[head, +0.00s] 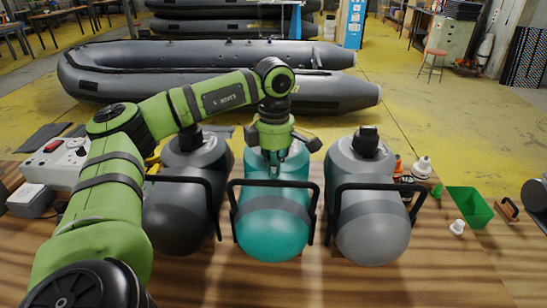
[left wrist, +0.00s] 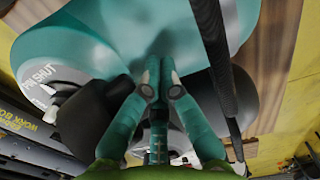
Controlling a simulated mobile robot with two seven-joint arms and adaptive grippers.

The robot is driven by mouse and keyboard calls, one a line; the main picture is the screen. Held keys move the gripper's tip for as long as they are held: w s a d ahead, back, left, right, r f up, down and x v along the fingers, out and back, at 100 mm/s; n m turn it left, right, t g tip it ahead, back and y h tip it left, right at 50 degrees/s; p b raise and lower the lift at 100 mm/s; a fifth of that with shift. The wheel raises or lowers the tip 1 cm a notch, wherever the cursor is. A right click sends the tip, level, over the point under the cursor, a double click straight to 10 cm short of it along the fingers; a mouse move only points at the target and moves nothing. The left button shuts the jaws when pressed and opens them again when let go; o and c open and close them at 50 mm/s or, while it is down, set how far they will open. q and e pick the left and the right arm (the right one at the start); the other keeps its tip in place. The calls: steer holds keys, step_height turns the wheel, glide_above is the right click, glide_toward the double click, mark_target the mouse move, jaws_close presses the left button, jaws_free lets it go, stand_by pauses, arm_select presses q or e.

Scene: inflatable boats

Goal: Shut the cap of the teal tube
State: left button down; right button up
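The teal tube (head: 272,235) lies in the middle of the wooden table, its rounded end towards me, with a dark band and a black bar frame around it. My left gripper (head: 273,165) is over its far part and hides its cap end in the head view. In the left wrist view the gripper's fingers (left wrist: 157,70) come together at the tips with nothing seen between them, close to the teal surface (left wrist: 100,35). A white disc with lettering ending in "SHUT" (left wrist: 45,78) and a dark rounded part (left wrist: 92,112) show left of the fingers. My right gripper is out of view.
A dark grey tube (head: 180,215) lies left of the teal one and a light grey tube (head: 372,225) right, each with a black bar frame. A green bin (head: 470,206) and small parts stand right. A grey inflatable boat (head: 200,60) lies behind.

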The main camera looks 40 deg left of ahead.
arm_select(q)
steer(key=shift+w+a+r+p, duration=0.2)
steer(key=shift+w+r+p, duration=0.05)
steer(key=shift+r+p, duration=0.35)
steer(key=shift+w+a+r+p, duration=0.2)
steer(key=shift+w+r+p, duration=0.05)
steer(key=shift+r+p, duration=0.25)
steer(key=shift+w+a+r+p, duration=0.25)
steer(key=shift+r+p, duration=0.25)
steer(key=shift+r, duration=0.15)
steer(key=shift+w+a+r, duration=0.1)
steer(key=shift+w, duration=0.1)
steer(key=shift+w+a+r+p, duration=0.25)
steer(key=shift+r+p, duration=0.3)
steer(key=shift+p, duration=0.2)
steer(key=shift+w+a+r+p, duration=0.55)
steer(key=shift+w+r+p, duration=0.15)
steer(key=shift+p, duration=0.3)
steer(key=shift+w+a+r+p, duration=0.2)
steer(key=shift+w+a+p, duration=0.4)
steer(key=shift+w+p, duration=0.15)
steer(key=shift+w+a+r+p, duration=0.2)
steer(key=shift+w+a+p, duration=0.4)
steer(key=shift+p, duration=0.15)
steer(key=shift+w+a+f+p, duration=0.2)
steer(key=shift+w+a+p, duration=0.3)
steer(key=shift+w, duration=0.15)
steer(key=shift+w+a+f+p, duration=0.15)
steer(key=shift+w+a+p, duration=0.35)
steer(key=shift+w, duration=0.1)
